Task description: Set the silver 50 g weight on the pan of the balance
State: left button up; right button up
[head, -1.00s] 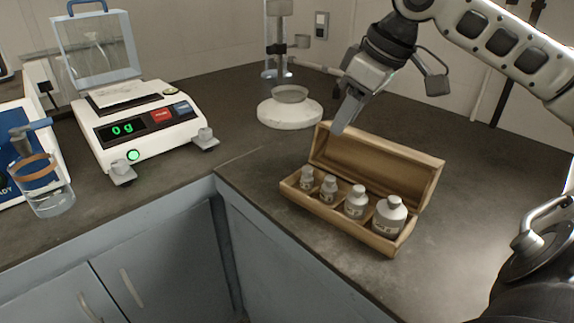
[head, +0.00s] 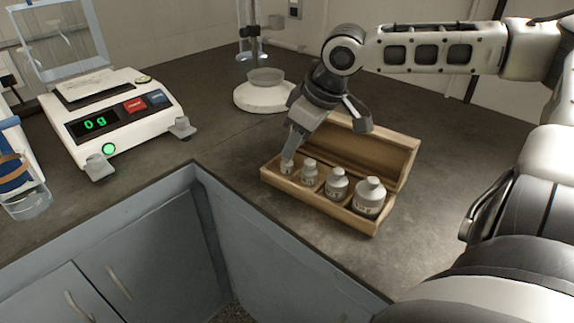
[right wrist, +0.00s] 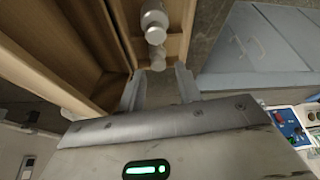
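The open wooden box (head: 318,205) holds a row of silver-grey knobbed weights, growing in size from left to right; I cannot read their labels. The smallest weight (head: 287,167) stands at the left end, beside a second small weight (head: 309,173), a medium weight (head: 337,185) and the largest weight (head: 368,198). My right gripper (head: 290,152) points down at the smallest weight. In the right wrist view its fingers (right wrist: 160,82) are apart, with the smallest weight (right wrist: 157,60) near the space between their tips. The balance (head: 140,121) reads 0 g; its pan (head: 92,88) looks empty. My left gripper is out of view.
The box's raised lid (head: 385,150) stands behind the weights, close to my right gripper. A white round-based stand (head: 262,97) is behind the box. A glass beaker (head: 25,198) is at the far left. Counter between balance and box is clear.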

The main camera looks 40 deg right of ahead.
aim_at(287, 163)
jog(key=shift+b+x, duration=1.05)
jog(key=shift+x, duration=1.65)
jog(key=shift+w+d+r, duration=0.1)
jog(key=shift+w, duration=0.05)
grip_shut()
jog(key=shift+r, duration=0.1)
